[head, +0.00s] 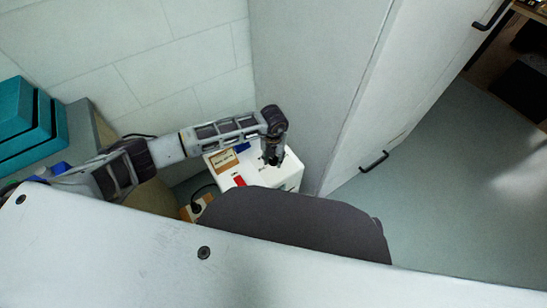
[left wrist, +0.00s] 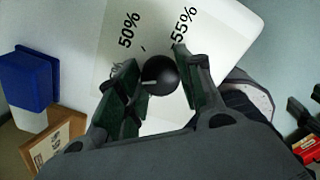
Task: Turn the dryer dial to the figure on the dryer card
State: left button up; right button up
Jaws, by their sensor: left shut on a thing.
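The dryer (head: 284,178) is a white box below my left gripper (head: 272,160) in the head view. In the left wrist view its white face (left wrist: 215,35) carries the printed figures 50% and 55%, with another figure partly hidden at left. The round black dial (left wrist: 161,74) sits between the fingers of my left gripper (left wrist: 158,78), which is shut on it. A pale mark on the dial points toward the left finger. A wood-framed card (left wrist: 58,143) stands beside the dryer; it also shows in the head view (head: 223,161). Its writing is too small to read. My right gripper is not in view.
A blue box (left wrist: 30,82) stands beside the card. A red item (head: 239,181) is at the dryer's front left. Teal boxes (head: 25,120) are at far left. A tall white cabinet (head: 315,80) rises close to the right of the dryer; open floor (head: 450,200) lies beyond.

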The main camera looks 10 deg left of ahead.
aim_at(274, 159)
pick_arm(q)
jog(key=o, duration=1)
notch_tip(274, 159, up, 12)
dwell(0.5)
jog(key=shift+d, duration=0.1)
dwell(0.5)
